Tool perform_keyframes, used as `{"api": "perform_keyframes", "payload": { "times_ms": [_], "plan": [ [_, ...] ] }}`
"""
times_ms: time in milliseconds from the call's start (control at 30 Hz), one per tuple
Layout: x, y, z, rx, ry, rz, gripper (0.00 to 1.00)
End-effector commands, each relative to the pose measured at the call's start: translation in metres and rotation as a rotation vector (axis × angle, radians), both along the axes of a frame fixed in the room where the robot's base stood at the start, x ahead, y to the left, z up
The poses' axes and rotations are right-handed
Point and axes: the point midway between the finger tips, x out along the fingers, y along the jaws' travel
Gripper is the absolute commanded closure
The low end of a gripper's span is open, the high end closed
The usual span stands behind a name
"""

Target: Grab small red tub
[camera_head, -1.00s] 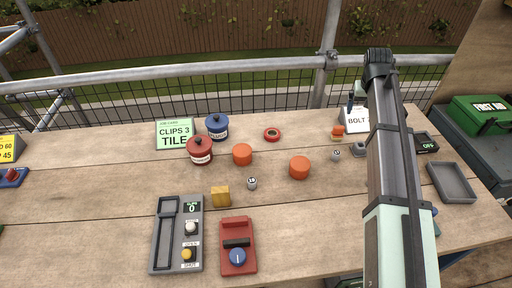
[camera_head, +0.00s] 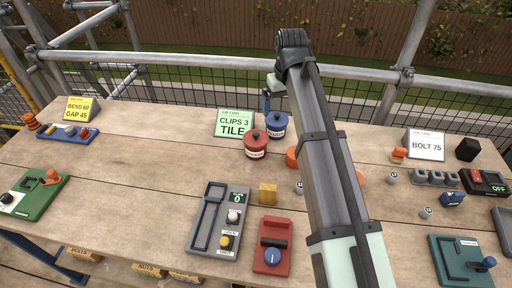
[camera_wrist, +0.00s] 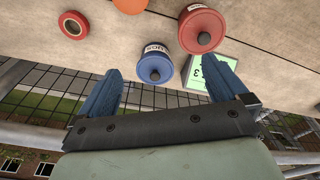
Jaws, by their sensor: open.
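The small red tub (camera_head: 256,146), with a dark knob on its lid and a white label, stands upright on the wooden bench. In the wrist view the red tub (camera_wrist: 202,32) is at the upper right. A blue tub (camera_head: 277,126) of the same form stands behind it to the right; in the wrist view the blue tub (camera_wrist: 155,67) lies between the finger lines. My gripper (camera_head: 267,103) is open and empty, at the far side of the bench by the blue tub. Both blue fingers show in the wrist view (camera_wrist: 163,68), apart from the red tub.
A green "CLIPS 3 TILE" card (camera_head: 235,122) stands left of the tubs. My arm partly hides orange cylinders (camera_head: 292,157). Mesh and rails edge the back.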

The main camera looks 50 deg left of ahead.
Motion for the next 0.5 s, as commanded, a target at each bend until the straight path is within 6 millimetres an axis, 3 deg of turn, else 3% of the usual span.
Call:
{"api": "perform_keyframes", "payload": {
  "times_ms": [33, 100, 200, 367, 500],
  "plan": [
    [-0.019, 0.009, 0.003, 0.0, 0.005, 0.034, 0.0],
    [-0.037, 0.017, 0.006, -0.002, 0.011, 0.068, 0.0],
    [-0.055, 0.023, 0.008, -0.005, 0.017, 0.1, 0.0],
    [-0.066, 0.028, 0.004, -0.007, 0.021, 0.12, 0.0],
    [-0.066, 0.029, -0.015, -0.008, 0.022, 0.12, 0.0]
  ]
}}
